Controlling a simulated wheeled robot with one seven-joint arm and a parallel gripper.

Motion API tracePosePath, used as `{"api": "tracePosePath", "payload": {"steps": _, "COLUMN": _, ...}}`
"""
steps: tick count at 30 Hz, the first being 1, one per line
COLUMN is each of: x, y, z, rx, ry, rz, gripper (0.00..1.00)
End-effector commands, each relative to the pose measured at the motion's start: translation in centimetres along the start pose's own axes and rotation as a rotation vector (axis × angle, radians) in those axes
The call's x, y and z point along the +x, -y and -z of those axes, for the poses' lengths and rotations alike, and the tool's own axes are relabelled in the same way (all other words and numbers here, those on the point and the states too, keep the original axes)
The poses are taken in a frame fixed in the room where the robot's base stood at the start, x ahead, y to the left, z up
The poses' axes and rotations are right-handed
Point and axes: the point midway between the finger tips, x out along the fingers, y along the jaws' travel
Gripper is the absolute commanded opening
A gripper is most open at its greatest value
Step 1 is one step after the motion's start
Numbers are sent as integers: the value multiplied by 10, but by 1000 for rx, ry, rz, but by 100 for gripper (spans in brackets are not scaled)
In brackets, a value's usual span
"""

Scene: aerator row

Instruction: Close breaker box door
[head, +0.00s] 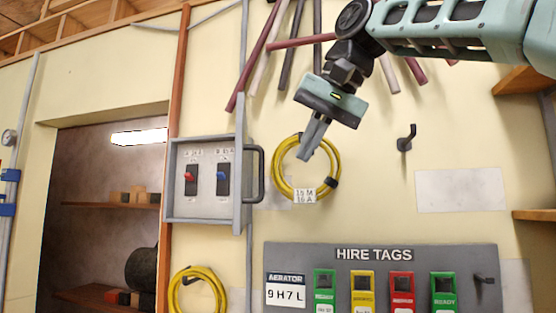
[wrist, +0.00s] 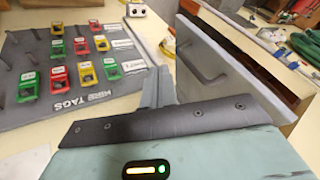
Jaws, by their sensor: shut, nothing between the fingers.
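The grey breaker box (head: 205,212) is on the wall, with a red-handled and a blue-handled switch showing inside. Its door (head: 241,160) stands open at the box's right side, almost edge-on in the head view, with a dark handle (head: 259,175) on its right face. My gripper (head: 308,153) is shut and empty, pointing down, to the right of the door and in front of a yellow cable coil. In the wrist view the shut fingers (wrist: 157,88) are left of the door (wrist: 240,75), whose handle side (wrist: 196,66) faces them. A gap shows between fingers and door.
A yellow cable coil (head: 334,165) hangs behind my gripper, and another (head: 178,290) hangs lower left. The hire tags board (head: 420,253) with colored tags is below. A black hook (head: 405,140) is at right. An orange vertical pipe (head: 174,110) runs left of the box.

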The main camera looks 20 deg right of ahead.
Motion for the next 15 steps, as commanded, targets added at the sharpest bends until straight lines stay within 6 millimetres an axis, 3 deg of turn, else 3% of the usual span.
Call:
{"api": "tracePosePath", "payload": {"steps": 1, "x": -22, "y": -1, "z": 8, "rx": 25, "ry": -26, "rz": 5, "gripper": 0}}
{"api": "tracePosePath", "payload": {"steps": 3, "x": -42, "y": -4, "z": 12, "rx": 54, "ry": -47, "rz": 6, "gripper": 0}}
{"api": "tracePosePath", "payload": {"steps": 6, "x": -54, "y": -7, "z": 15, "rx": 75, "ry": -62, "rz": 7, "gripper": 0}}
{"api": "tracePosePath", "payload": {"steps": 10, "x": -48, "y": -8, "z": 16, "rx": 81, "ry": -64, "rz": 7, "gripper": 0}}
{"api": "tracePosePath", "payload": {"steps": 15, "x": -20, "y": -8, "z": 16, "rx": 79, "ry": -60, "rz": 6, "gripper": 0}}
